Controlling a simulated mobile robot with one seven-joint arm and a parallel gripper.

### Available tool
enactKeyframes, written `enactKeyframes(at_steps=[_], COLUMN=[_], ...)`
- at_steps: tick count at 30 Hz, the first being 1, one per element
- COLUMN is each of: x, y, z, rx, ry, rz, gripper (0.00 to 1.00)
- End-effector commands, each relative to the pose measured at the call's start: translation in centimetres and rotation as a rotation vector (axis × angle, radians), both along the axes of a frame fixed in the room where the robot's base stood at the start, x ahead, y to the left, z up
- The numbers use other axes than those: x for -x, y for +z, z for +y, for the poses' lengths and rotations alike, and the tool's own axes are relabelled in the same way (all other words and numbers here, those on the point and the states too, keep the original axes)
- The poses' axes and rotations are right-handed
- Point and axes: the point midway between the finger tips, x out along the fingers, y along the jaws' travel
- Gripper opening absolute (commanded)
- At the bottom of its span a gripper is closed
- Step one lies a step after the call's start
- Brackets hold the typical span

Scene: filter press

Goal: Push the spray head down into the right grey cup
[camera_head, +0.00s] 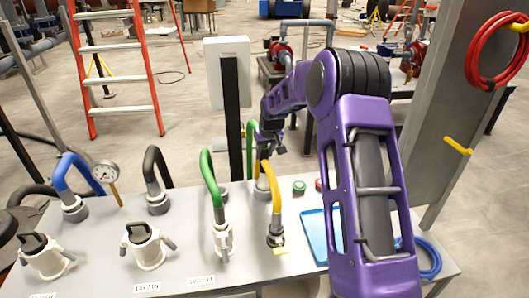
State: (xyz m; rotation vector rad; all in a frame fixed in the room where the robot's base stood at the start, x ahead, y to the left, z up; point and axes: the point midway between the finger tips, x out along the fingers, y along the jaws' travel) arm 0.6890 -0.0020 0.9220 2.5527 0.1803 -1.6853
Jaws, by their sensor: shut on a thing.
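My gripper (267,150) is at the far end of my purple arm, above the back edge of the grey table (185,262), just behind the yellow hose. It points down and is shut on the spray head, a small upright part with green and yellow showing (250,150). The right grey cup (262,188) stands on the table below the gripper, partly hidden by the yellow hose. The spray head is over or at this cup; I cannot tell how deep it sits. A second grey cup (223,192) is to its left, partly behind the green hose. The fingertips are too small to see clearly.
A green hose (208,172) and a yellow hose (275,195) arch close in front. A blue tray (313,235) lies right, partly behind my arm.

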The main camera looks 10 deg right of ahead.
Motion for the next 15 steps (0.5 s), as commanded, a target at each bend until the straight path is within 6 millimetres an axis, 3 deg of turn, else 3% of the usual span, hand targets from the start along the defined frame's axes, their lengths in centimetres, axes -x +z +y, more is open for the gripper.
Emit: enactKeyframes(at_steps=[15], x=[0.0], y=[-1.3], z=[0.0], rx=[0.0], ry=[0.0], rz=[-0.001], gripper=[0.0])
